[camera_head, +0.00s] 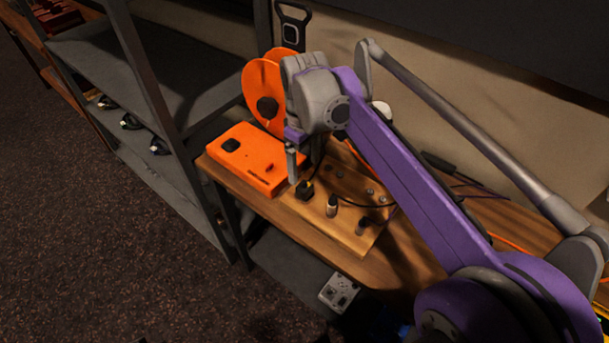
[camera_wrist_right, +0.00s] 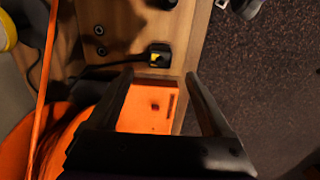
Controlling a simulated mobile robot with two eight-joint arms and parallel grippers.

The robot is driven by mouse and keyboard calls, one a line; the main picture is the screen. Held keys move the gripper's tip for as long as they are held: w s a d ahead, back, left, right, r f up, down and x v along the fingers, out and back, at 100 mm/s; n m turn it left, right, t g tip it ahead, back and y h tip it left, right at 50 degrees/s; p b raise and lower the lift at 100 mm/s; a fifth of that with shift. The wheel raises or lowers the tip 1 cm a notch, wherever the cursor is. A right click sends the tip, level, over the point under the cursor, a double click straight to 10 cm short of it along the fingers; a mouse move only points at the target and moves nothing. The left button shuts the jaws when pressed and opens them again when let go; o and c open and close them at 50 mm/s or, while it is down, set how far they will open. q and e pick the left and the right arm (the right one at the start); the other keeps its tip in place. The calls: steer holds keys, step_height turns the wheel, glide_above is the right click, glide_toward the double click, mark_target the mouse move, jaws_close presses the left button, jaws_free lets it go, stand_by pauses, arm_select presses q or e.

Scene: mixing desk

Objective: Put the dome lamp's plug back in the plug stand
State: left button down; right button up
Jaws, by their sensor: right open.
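A black plug (camera_head: 304,189) with a yellow mark sits at the left end of a wooden board (camera_head: 345,236) that has several holes and pegs, which looks like the plug stand. I cannot tell whether the plug is in a hole. In the right wrist view the plug (camera_wrist_right: 159,56) lies just beyond the fingertips, its black cable running left. My right gripper (camera_head: 303,166) points down just above the plug, open and empty; its two fingers also show in the right wrist view (camera_wrist_right: 159,75). I cannot make out the dome lamp clearly. My left gripper is not in view.
An orange box (camera_head: 256,158) lies close left of the plug, with an orange disc (camera_head: 264,88) behind it. Dark metal shelving (camera_head: 140,75) stands left of the desk. Dark pegs (camera_head: 332,206) rise from the board near the plug. Black cables cross the board.

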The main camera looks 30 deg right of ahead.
step_height(320, 180, up, 3)
steer(key=shift+f, duration=0.1)
steer(key=shift+s, duration=0.1)
stand_by(0.5)
steer(key=s+a+f+m+t+p, duration=0.2)
steer(key=s+a+f, duration=0.1)
steer(key=s+f, duration=0.2)
steer(key=s+a+f+m+t+p, duration=0.2)
steer(key=s+f, duration=0.4)
steer(key=s, duration=0.4)
steer(key=shift+s+a+m+t+p, duration=0.2)
steer(key=shift+a+m+t+p, duration=0.1)
steer(key=shift+a+t+p, duration=0.5)
